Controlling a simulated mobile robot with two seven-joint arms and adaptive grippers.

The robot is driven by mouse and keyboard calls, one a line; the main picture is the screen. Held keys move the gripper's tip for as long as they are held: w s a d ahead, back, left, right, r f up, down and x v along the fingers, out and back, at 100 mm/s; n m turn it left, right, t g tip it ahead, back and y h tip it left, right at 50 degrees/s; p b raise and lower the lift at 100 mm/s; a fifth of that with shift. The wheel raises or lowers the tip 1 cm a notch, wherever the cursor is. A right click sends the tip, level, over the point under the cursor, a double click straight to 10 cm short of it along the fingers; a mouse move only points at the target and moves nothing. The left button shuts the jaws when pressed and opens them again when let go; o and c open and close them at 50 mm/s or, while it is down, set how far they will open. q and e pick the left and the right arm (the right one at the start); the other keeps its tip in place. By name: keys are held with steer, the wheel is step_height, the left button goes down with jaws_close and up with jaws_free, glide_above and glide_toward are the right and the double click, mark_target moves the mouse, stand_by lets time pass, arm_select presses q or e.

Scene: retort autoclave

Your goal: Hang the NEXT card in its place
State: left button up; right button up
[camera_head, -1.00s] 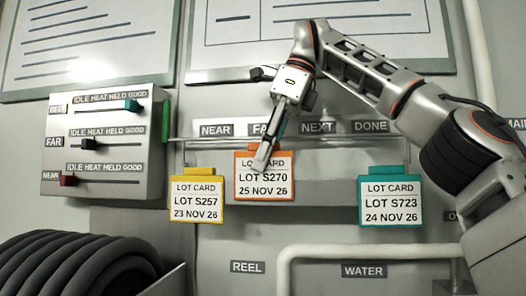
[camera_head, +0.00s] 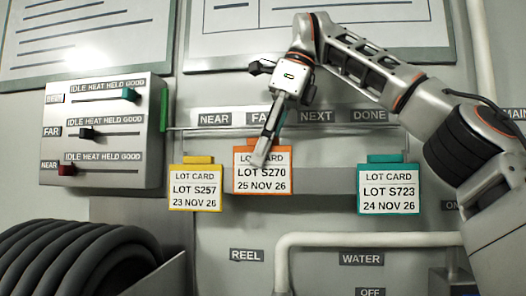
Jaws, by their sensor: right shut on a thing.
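The orange lot card S270 (camera_head: 263,182) is at the FAR label's side of the rail, a little higher than the other cards. My right gripper (camera_head: 262,152) reaches down over its top edge and is shut on it, hiding part of the card's heading. Whether the card touches the rail (camera_head: 340,127) is unclear. A yellow card S257 (camera_head: 195,190) hangs below the NEAR label. A teal card S723 (camera_head: 389,192) hangs below the DONE label. The space below the NEXT label (camera_head: 317,117) holds no card. My left gripper is not in view.
A slider panel (camera_head: 102,135) with a green-edged side stands left of the rail. A coiled black hose (camera_head: 70,260) is at lower left. A pale pipe (camera_head: 360,240) runs below the cards.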

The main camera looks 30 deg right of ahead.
mark_target(263, 168)
stand_by(0.6)
steer(key=shift+f+b, duration=0.4)
steer(key=shift+f, duration=0.3)
steer(key=shift+f+b, duration=0.3)
steer(key=shift+f, duration=0.25)
steer(key=shift+f, duration=0.35)
steer(key=o, duration=1.1)
